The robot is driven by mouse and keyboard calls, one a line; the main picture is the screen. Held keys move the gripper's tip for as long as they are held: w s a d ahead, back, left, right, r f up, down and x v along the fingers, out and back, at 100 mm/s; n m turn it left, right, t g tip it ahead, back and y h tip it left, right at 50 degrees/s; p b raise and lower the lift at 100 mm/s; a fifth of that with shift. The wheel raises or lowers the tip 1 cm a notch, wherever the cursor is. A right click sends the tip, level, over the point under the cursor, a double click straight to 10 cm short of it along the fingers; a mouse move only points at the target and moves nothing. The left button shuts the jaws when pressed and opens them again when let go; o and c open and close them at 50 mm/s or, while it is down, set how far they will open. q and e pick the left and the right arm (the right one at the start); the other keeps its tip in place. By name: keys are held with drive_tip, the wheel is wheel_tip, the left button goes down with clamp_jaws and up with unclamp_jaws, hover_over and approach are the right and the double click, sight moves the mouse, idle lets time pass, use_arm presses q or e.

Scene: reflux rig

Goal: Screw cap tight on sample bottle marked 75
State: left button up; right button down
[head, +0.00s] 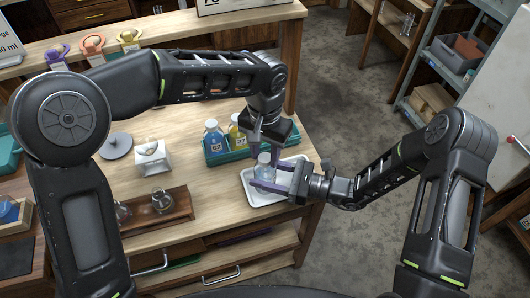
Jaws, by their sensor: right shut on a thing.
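A small clear bottle with a pale top (264,160) stands upright over the white tray (255,199) at the right end of the bench. My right gripper (268,186) comes in from the right with purple fingers and is shut on this bottle. My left gripper (266,144) points down from above. Its purple fingers are apart, at either side of the bottle's top, and I see no clear contact. The mark on the held bottle is not readable, and I cannot tell how the cap sits. The fingers hide part of the bottle.
A white stand (153,159), a grey disc (116,146) and a wooden tray with glassware (178,205) are to the left.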

use_arm(q)
drive_tip(key=o, duration=0.4)
drive_tip(key=shift+c, duration=0.2)
drive_tip(key=shift+r, duration=0.1)
wheel_tip(320, 180, up, 12)
idle(0.4)
use_arm(e)
drive_tip(key=shift+c, duration=2.4)
unclamp_jaws()
drive_tip(key=shift+d, duration=0.1)
